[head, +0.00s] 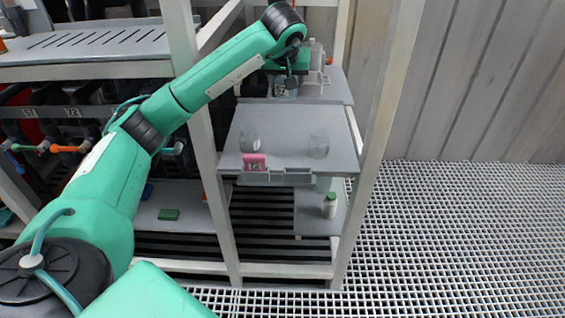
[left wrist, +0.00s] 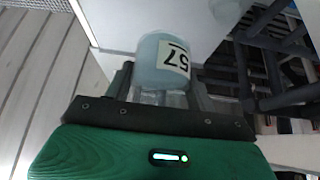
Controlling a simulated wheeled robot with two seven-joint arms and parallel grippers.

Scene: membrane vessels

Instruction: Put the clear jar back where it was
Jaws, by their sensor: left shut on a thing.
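A clear, pale bluish jar (left wrist: 160,58) with a white number label is between the fingers of my left gripper (left wrist: 165,92) in the left wrist view. The gripper is shut on it. In the head view the held jar (head: 284,91) shows small at the upper grey shelf (head: 335,92), partly hidden by the gripper. I cannot tell whether its base touches the shelf. Two other clear jars stand on the middle shelf, one at left (head: 249,140) and one at right (head: 318,145). My right gripper is not in view.
A whitish jug (head: 316,60) stands just right of my left gripper. A pink number tag (head: 254,162) is on the middle shelf's front edge. A small green-capped bottle (head: 330,206) stands lower. Pale rack posts (head: 379,130) flank the shelves. The grid floor at right is clear.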

